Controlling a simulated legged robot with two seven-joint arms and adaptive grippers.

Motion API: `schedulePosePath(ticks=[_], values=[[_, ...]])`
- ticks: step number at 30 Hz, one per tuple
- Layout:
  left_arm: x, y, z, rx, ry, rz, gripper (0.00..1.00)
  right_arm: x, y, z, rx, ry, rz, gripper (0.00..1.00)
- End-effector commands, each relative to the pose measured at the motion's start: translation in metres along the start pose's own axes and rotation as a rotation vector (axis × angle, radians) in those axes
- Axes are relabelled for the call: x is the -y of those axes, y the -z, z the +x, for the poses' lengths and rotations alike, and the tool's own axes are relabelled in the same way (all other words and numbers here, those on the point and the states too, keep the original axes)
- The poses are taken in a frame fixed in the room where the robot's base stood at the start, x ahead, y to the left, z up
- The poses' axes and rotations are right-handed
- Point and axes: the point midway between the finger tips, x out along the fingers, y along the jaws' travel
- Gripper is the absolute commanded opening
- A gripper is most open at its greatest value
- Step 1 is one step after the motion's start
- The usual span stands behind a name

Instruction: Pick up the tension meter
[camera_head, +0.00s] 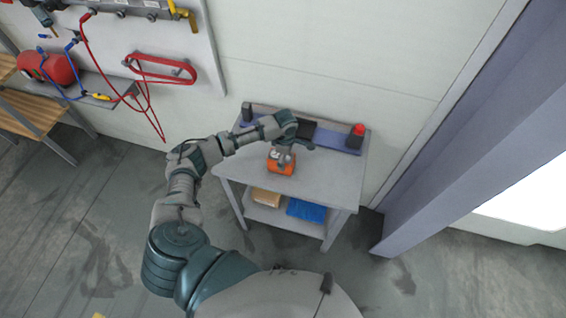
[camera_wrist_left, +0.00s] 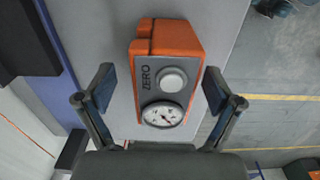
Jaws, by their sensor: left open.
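The tension meter (camera_head: 281,163) is an orange and grey box on the grey table (camera_head: 318,182). In the left wrist view the tension meter (camera_wrist_left: 166,75) shows a round dial, a pale round button and the word ZERO. My left gripper (camera_head: 284,150) is above the tension meter in the head view. In the left wrist view my left gripper (camera_wrist_left: 158,82) is open, with one finger on each side of the meter and a visible gap at both sides. My right gripper is in neither view.
A red-topped dark container (camera_head: 356,136) and a small dark cylinder (camera_head: 247,112) stand at the table's back. A lower shelf holds a tan box (camera_head: 265,197) and a blue item (camera_head: 306,209). A purple-grey column (camera_head: 460,160) stands at right.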

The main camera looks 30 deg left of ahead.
Motion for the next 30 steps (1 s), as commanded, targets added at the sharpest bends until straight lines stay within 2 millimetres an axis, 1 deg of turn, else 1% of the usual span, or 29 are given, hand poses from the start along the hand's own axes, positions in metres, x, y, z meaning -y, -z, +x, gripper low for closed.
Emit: schedulePosePath(ticks=[5, 6, 9, 15, 17, 18, 20, 21, 23, 24, 25, 26, 30], values=[[0.006, 0.009, 0.028, -0.002, 0.004, -0.001, 0.92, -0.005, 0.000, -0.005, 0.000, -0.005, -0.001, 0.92], [0.006, 0.008, 0.034, 0.000, 0.003, 0.000, 0.92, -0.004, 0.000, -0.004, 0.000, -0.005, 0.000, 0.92], [0.006, 0.008, 0.044, -0.001, 0.002, 0.000, 0.92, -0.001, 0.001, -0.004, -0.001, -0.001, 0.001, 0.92], [0.006, 0.006, 0.047, -0.003, 0.001, 0.001, 0.92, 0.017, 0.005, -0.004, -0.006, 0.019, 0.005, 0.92], [0.006, 0.005, 0.047, -0.004, 0.001, 0.001, 0.92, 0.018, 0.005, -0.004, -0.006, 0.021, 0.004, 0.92], [0.006, 0.004, 0.047, -0.004, 0.001, 0.001, 0.82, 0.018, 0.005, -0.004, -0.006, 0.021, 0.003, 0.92], [0.006, 0.004, 0.047, -0.004, 0.001, 0.001, 0.67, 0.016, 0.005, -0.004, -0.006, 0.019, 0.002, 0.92], [0.006, 0.004, 0.047, -0.004, 0.001, 0.001, 0.57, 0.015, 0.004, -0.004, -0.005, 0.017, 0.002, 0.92], [0.007, 0.004, 0.047, -0.004, 0.002, 0.001, 0.42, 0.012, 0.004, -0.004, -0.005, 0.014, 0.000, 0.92], [0.007, 0.004, 0.047, -0.003, 0.002, 0.001, 0.32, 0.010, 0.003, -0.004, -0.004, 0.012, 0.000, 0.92], [0.007, 0.005, 0.048, -0.003, 0.003, 0.002, 0.25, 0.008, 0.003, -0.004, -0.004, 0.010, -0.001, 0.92], [0.007, 0.005, 0.048, -0.003, 0.003, 0.002, 0.22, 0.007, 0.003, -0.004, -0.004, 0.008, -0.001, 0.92], [0.007, 0.006, 0.049, -0.002, 0.006, 0.002, 0.20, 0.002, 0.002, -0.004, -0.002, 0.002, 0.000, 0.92]])
